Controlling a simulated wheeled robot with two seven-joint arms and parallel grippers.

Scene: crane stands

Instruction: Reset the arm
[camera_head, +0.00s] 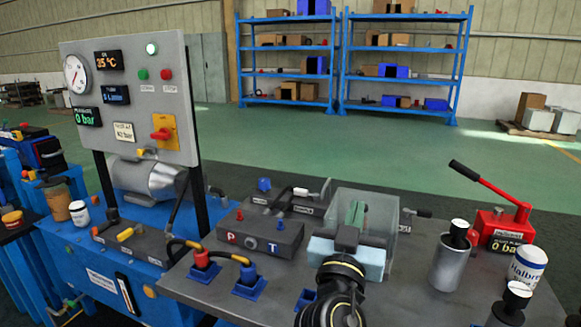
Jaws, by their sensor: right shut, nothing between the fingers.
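My right arm comes in from the bottom centre, black with yellow rings. My right gripper (347,238) is at its far end, dark grey, shut and empty. It shows in front of a clear box (382,210) with a pale blue base (375,262) on the grey bench (410,290). A green part shows behind the clear wall. I cannot tell whether the gripper touches the box. My left gripper is not in view.
A grey block marked P and T (262,236) stands left of the box, with red (202,264) and blue (247,280) hose couplings before it. A gauge panel (130,95) rises at left. A red hand pump (503,230), metal cylinder (449,268) and white jar (527,268) stand right.

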